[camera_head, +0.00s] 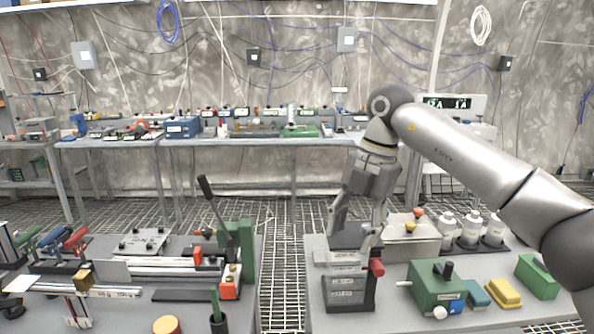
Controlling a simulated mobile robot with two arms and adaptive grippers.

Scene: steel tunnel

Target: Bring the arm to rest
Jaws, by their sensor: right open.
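My right arm (470,160) reaches in from the right, and my right gripper (357,236) hangs down from it, pointing at the right-hand table. The gripper is open. Its fingers are just above or around the top of a dark grey block-shaped device (349,292) with a red knob (376,267). I cannot tell whether the fingers touch it. I see nothing held between the fingers. My left gripper is not in view.
The right table (400,318) also holds a green machine (436,287), several white bottles (470,229) and yellow and green blocks. The left table (180,312) carries a lever press (222,225) and rails. A grated floor gap (284,290) separates them. Long benches (270,142) stand behind.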

